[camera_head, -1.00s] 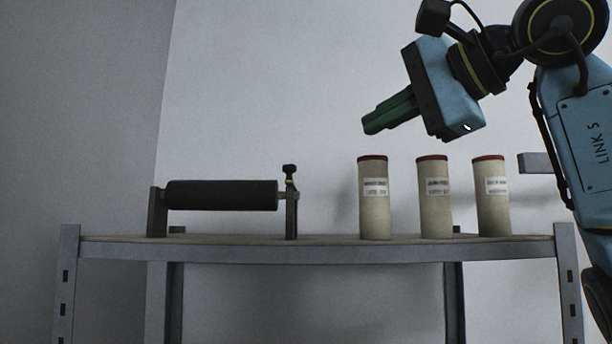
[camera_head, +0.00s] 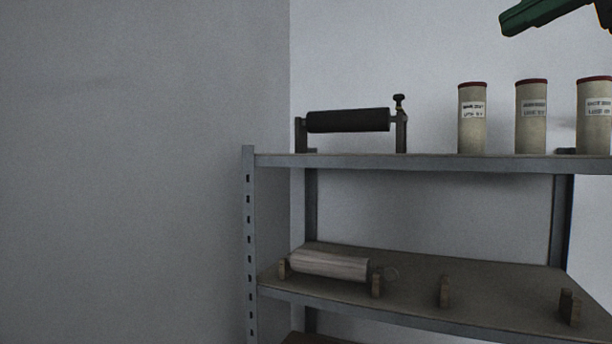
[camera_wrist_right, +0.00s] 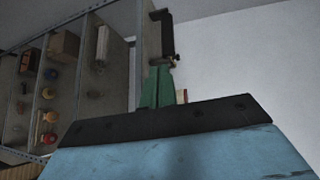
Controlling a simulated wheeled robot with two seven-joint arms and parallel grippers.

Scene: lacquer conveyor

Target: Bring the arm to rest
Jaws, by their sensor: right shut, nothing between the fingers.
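The rest of the right arm is out of the head view. My left gripper is not in view.
A shelf unit (camera_head: 350,162) carries a black roller on a stand (camera_head: 347,121) and three red-capped tubes (camera_head: 472,125), (camera_head: 531,120), (camera_head: 594,120). A pale roller (camera_head: 328,265) lies on wooden supports on the shelf below. Open wall is at left.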

